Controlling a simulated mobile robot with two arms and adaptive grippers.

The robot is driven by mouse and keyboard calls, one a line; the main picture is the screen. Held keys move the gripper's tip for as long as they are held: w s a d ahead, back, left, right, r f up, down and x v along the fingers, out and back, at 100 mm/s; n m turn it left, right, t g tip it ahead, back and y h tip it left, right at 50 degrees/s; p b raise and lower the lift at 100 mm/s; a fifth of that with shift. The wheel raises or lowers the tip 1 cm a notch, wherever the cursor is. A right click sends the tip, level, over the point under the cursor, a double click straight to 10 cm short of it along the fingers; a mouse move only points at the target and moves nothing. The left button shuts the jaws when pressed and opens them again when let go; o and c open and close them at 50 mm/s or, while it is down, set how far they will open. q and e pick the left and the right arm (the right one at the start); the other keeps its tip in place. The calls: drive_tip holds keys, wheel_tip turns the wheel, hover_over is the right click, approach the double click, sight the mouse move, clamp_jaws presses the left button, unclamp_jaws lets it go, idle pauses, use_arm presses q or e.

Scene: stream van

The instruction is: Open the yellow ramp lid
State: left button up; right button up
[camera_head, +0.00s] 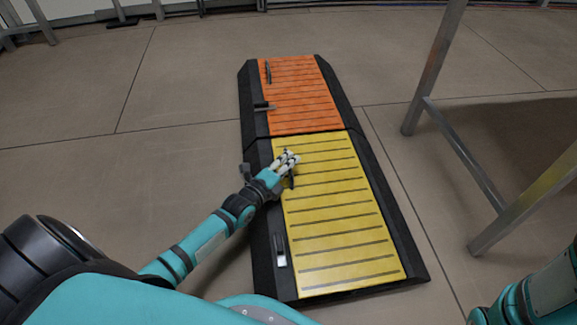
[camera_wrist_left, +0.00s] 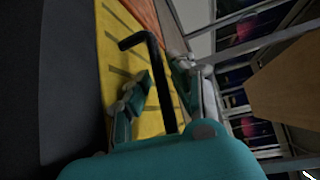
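The yellow ramp lid (camera_head: 335,215) with dark strips lies flat in a black frame on the floor, and it also shows in the left wrist view (camera_wrist_left: 112,50). My left gripper (camera_head: 288,160) is low over its far left part. In the left wrist view, a black bent handle (camera_wrist_left: 155,75) stands between my two spread fingers (camera_wrist_left: 160,88). I cannot tell whether either finger touches it. In the head view the gripper mostly hides this handle. My right gripper is out of view.
An orange lid (camera_head: 300,95) with two dark handles adjoins the yellow one at its far end. A grey metal frame with legs (camera_head: 465,150) stands to the right. The floor left of the ramp is clear.

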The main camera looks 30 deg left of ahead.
use_arm(q)
clamp_jaws()
idle(0.3)
